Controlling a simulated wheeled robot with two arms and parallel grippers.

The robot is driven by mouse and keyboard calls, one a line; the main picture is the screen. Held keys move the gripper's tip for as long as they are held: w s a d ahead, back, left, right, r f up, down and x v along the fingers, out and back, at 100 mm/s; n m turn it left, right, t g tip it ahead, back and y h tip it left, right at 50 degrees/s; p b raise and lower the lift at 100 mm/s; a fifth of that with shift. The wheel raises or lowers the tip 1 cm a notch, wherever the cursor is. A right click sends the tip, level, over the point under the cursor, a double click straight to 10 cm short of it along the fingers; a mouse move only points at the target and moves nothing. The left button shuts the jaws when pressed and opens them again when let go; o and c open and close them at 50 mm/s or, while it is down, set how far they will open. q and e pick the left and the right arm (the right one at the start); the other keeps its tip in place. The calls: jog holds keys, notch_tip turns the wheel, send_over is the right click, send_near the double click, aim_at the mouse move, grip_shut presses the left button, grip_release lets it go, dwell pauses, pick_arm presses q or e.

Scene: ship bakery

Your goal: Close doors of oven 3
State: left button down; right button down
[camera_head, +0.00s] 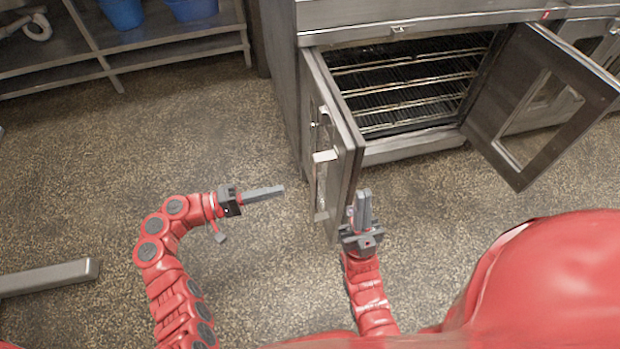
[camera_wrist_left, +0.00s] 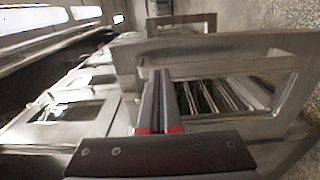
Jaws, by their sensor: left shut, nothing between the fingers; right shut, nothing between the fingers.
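The oven (camera_head: 410,150) stands at the top right of the head view with both doors open, its wire racks showing inside. Its left door (camera_head: 333,150) swings out toward me, seen nearly edge-on, with a handle on its outer face. Its right door (camera_head: 545,100) has a window and stands open to the right. My left gripper (camera_head: 265,193) is shut and empty, to the left of the left door and apart from it. In the left wrist view the left gripper (camera_wrist_left: 160,110) points toward a windowed door frame (camera_wrist_left: 285,85). My right gripper (camera_head: 364,207) is shut and empty, close to the left door's near end; contact is unclear.
A metal shelf (camera_head: 120,60) with blue buckets (camera_head: 122,12) stands at the top left. A metal bar (camera_head: 48,278) lies low at the left edge. More oven doors show at the far right. The speckled floor left of the oven is clear.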

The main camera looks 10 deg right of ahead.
aim_at(340, 176)
pick_arm(q)
jog(key=d, duration=1.4)
jog(key=shift+w+p, duration=0.35)
